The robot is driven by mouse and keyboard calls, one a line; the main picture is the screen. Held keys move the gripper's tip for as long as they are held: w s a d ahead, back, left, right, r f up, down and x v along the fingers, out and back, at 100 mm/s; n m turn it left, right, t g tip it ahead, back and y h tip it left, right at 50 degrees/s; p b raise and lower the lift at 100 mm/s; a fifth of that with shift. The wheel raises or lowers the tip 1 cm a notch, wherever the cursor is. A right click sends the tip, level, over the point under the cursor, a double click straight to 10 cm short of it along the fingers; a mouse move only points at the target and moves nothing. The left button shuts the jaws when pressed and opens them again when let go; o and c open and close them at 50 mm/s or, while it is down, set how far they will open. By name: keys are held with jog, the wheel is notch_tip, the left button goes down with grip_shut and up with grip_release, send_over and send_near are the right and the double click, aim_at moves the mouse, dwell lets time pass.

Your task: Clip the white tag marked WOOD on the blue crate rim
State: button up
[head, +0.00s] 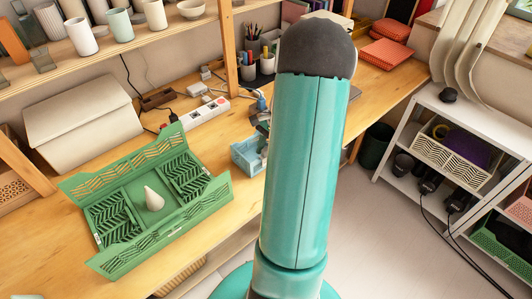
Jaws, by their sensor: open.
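A small light-blue crate (240,158) stands on the wooden table, just left of my teal arm. My arm covers its right side, and I cannot make out its contents clearly. I cannot pick out a white tag marked WOOD anywhere in the head view. My gripper is not in view; only the teal links of my arm and a dark rounded joint show in front of the table.
A green open box (122,262) with a pale cone (153,199) inside sits on the table at left. A white power strip (208,112) and cables lie behind. A white shelf unit (448,105) with bins stands at right.

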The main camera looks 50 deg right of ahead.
jog(key=v, duration=1.3)
